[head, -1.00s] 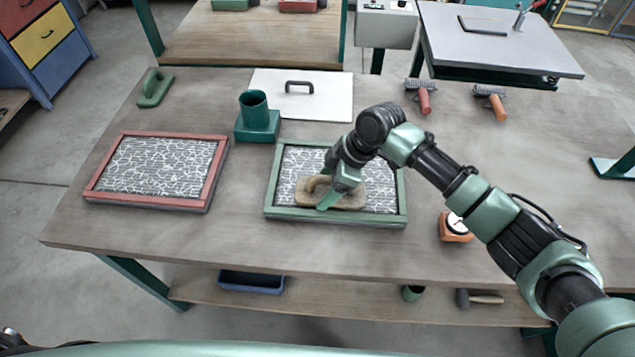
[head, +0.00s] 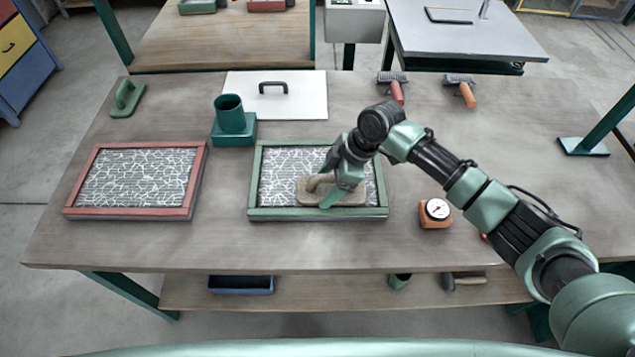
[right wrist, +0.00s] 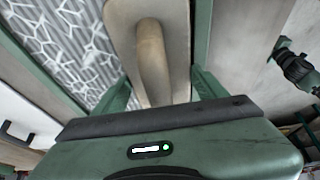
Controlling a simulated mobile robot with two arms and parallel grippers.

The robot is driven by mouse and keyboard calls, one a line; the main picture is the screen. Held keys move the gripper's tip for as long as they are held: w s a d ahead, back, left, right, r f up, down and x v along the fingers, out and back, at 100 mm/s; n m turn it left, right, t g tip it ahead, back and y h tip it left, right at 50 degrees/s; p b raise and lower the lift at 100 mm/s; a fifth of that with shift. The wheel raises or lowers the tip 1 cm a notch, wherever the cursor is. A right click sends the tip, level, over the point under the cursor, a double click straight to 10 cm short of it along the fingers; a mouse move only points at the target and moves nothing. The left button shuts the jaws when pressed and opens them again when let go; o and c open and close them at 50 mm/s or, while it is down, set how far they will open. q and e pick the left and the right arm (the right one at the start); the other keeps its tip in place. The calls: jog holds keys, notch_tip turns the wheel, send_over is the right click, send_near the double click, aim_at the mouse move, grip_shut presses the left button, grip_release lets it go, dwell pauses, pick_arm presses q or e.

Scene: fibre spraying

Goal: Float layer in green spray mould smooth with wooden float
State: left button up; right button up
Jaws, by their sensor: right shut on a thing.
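The green spray mould (head: 318,213) lies on the table, with a layer of white, crack-like fibre pattern over grey in it. The wooden float (head: 350,197) is flat over the front middle and right of this layer. My right gripper (head: 338,192) is shut on the float's handle. In the right wrist view the float (right wrist: 178,60) has its rounded handle between my right gripper's (right wrist: 158,88) two green fingers, with patterned layer to the left. The fingers and float hide part of the layer.
A red mould (head: 135,215) with a similar layer lies to the left. A teal cup on a block (head: 232,125), a white board with handle (head: 300,100) and a green float (head: 127,98) stand behind. An orange dial gauge (head: 435,213) is to the right, two rollers (head: 397,90) behind.

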jog(key=shift+s+d+f+h, duration=0.2)
jog(key=shift+d+f+h, duration=0.1)
jog(key=shift+d+f, duration=0.8)
jog(key=shift+d+r+p, duration=0.1)
jog(key=shift+r+p, duration=0.4)
jog(key=shift+r, duration=0.1)
jog(key=p+v, duration=0.3)
jog(key=v, duration=0.1)
jog(key=shift+w, duration=0.35)
jog(key=r+p, duration=0.1)
jog(key=a+r+p, duration=0.1)
jog(key=shift+s+a+r, duration=0.1)
jog(key=shift+a+r, duration=0.05)
jog(key=shift+r, duration=0.3)
